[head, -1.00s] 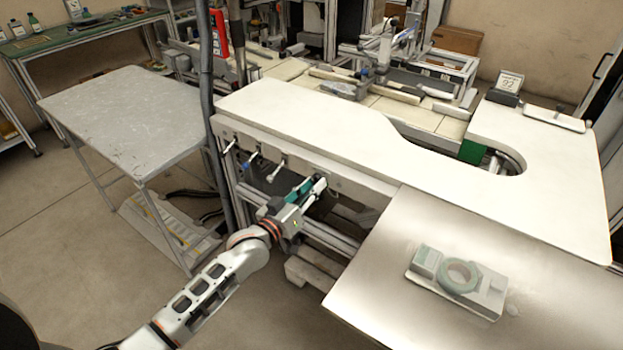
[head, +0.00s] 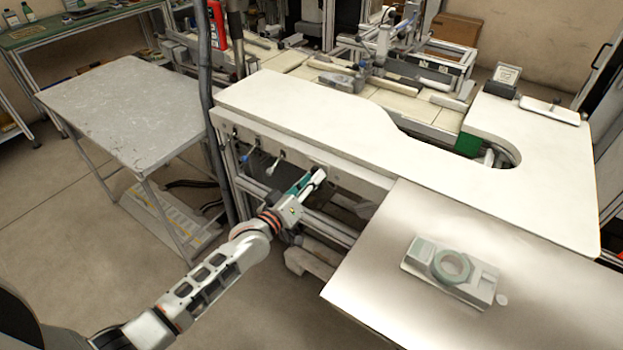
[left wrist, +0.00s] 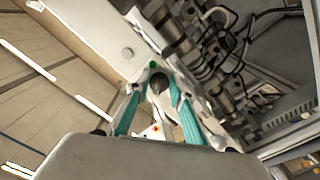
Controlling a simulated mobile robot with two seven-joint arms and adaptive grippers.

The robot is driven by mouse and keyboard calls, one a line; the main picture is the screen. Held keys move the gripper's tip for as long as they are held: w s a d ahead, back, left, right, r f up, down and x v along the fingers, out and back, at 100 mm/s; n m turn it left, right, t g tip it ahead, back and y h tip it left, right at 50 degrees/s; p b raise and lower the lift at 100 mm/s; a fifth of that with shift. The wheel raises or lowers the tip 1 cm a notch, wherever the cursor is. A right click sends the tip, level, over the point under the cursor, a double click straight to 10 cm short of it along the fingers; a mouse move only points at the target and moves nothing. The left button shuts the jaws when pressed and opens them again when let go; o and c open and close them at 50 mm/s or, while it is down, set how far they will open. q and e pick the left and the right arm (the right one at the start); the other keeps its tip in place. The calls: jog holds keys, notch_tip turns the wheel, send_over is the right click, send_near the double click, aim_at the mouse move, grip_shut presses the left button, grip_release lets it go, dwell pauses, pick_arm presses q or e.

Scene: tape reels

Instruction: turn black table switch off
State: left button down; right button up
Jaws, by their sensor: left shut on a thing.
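The white table (head: 330,110) has a row of small switches along its front side panel. My left gripper (head: 313,179), with teal finger pads, is at that panel, right of the other switches. In the left wrist view, my left gripper (left wrist: 158,77) is shut on a dark rounded knob, which looks like the black table switch (left wrist: 158,86). A small green spot shows just beyond the fingertips. In the head view the gripper hides this switch, and I cannot tell its setting. My right gripper is not in view.
A light-handled switch (head: 273,165) sits on the panel left of my gripper. A metal sheet table (head: 370,270) at the right bears a tape reel (head: 452,266) on a pale block. A grey side table (head: 125,105) stands at the left, with open floor in front.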

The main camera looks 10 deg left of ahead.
pick_arm(q)
jog(key=c, duration=1.8)
grip_release()
jog(key=shift+s, duration=0.1)
jog(key=v, duration=1.1)
jog(key=shift+s+a, duration=0.2)
jog(key=shift+s, duration=0.15)
jog(key=s+a+f+m+g+y, duration=0.1)
jog(key=s+f+m+g, duration=0.1)
jog(key=s+f, duration=0.4)
jog(key=s+a+f+m+g+y, duration=0.1)
jog(key=s+f+m+g+y, duration=0.1)
jog(key=s+f, duration=0.4)
jog(key=s+a+f+m+g+y, duration=0.1)
jog(key=s+f+m+g, duration=0.1)
jog(key=s+f, duration=0.4)
jog(key=shift+s+f+m+y, duration=0.15)
jog(key=shift+s+m, duration=0.1)
jog(key=shift+s, duration=0.7)
jog(key=shift+s+f+m+y, duration=0.15)
jog(key=shift+s+m, duration=0.1)
jog(key=shift+s, duration=0.7)
